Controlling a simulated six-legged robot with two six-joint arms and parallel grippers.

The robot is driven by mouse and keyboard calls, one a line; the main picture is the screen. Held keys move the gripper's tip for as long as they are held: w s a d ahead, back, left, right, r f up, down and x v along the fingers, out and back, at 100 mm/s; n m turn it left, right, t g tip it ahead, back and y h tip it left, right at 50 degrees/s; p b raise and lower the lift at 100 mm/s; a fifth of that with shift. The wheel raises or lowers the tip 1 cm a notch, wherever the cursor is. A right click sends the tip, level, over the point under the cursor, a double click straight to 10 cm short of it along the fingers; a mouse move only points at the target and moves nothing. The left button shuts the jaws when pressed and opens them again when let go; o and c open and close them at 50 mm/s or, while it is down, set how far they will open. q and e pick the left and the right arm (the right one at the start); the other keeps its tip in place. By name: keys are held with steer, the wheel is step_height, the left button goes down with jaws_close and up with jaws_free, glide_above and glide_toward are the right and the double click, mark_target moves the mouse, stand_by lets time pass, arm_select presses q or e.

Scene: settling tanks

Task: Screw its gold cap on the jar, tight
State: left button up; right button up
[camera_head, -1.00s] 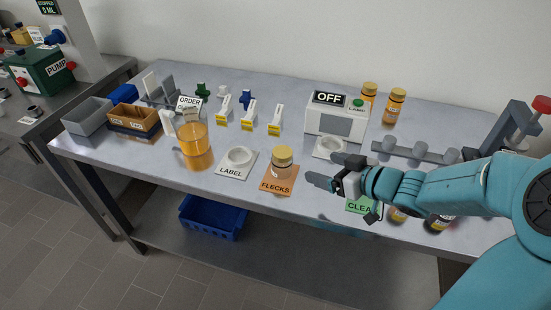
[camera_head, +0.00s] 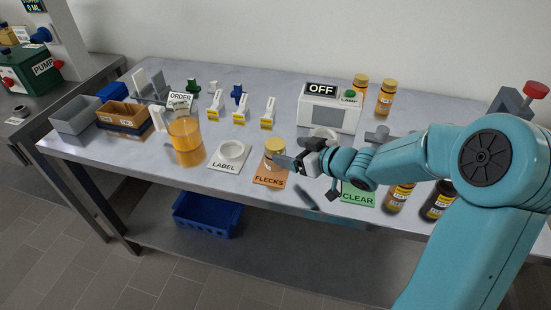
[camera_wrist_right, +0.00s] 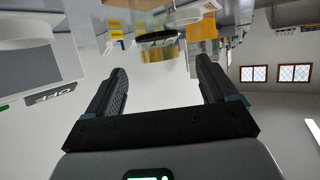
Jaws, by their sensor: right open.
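A small jar (camera_head: 271,161) with a gold cap (camera_head: 275,145) on its top stands upright on the orange FLECKS card (camera_head: 270,181). I cannot tell how tight the cap is. My right gripper (camera_head: 290,163) is at the jar's right side, level with its upper part, fingers pointing left towards it. In the right wrist view the fingers of this gripper (camera_wrist_right: 162,66) are spread wide, and the gold cap (camera_wrist_right: 160,53) shows beyond their tips, in the gap between them. My left gripper is not in view.
A beaker of orange liquid (camera_head: 185,138) and the LABEL stand (camera_head: 229,156) are left of the jar. The green CLEAR card (camera_head: 357,195) and amber bottles (camera_head: 398,197) are right, near the front edge. The lamp box (camera_head: 327,108), reading OFF, stands behind.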

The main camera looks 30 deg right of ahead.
mark_target(280, 147)
steer(key=shift+x, duration=0.95)
steer(key=shift+a, duration=0.1)
steer(key=x, duration=0.5)
steer(key=shift+w, duration=0.1)
steer(key=shift+r, duration=0.1)
steer(key=c, duration=1.3)
